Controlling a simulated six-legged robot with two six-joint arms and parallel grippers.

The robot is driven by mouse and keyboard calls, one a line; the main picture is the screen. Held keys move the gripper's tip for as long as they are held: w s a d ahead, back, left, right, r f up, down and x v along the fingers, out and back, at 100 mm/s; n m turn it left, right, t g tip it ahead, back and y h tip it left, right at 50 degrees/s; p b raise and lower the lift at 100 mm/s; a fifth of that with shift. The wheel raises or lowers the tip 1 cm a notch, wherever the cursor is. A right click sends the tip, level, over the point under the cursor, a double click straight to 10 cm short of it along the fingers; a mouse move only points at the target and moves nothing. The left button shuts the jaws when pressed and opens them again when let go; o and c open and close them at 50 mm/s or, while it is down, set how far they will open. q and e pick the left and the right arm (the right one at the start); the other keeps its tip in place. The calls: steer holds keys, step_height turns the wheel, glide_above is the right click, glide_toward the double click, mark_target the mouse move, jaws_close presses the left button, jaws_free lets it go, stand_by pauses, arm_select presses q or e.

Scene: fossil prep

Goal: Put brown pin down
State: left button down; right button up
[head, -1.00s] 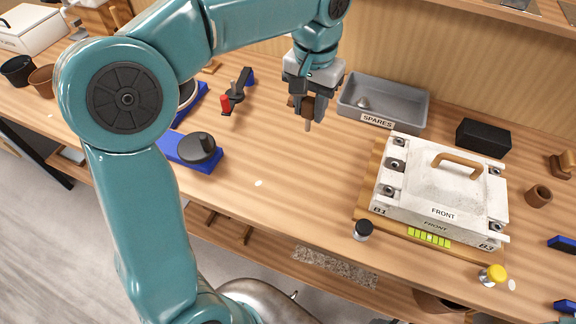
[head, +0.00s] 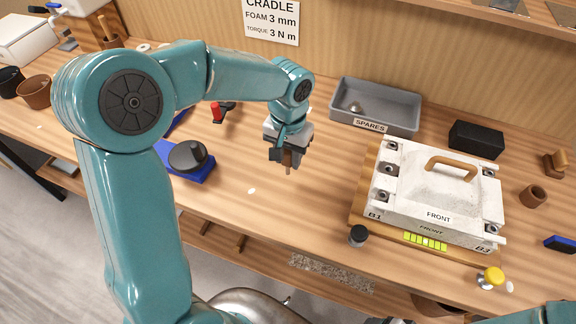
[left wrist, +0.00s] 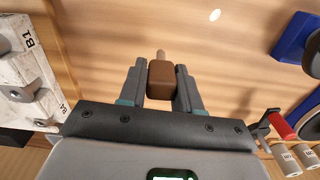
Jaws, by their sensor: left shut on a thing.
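My left gripper (head: 287,157) is shut on the brown pin (head: 288,169), which hangs point down over the open wood between the blue-based black knob and the white case. In the left wrist view the pin's brown block head (left wrist: 161,80) sits between both fingers of the gripper (left wrist: 161,88), its thin lighter shank pointing away. I cannot tell whether the tip touches the table. My right gripper is not in view.
The white case (head: 440,195) lies on a wooden board to the right. A grey SPARES tray (head: 375,118) stands behind. A black-capped pin (head: 358,236) and a yellow-capped one (head: 491,277) stand at the front. The black knob (head: 188,157) is on the left.

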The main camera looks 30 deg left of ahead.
mark_target(289, 173)
arm_select(q)
step_height(289, 173, down, 4)
steer(key=shift+f, duration=0.45)
steer(key=shift+f, duration=0.15)
steer(key=c, duration=0.8)
jaws_free()
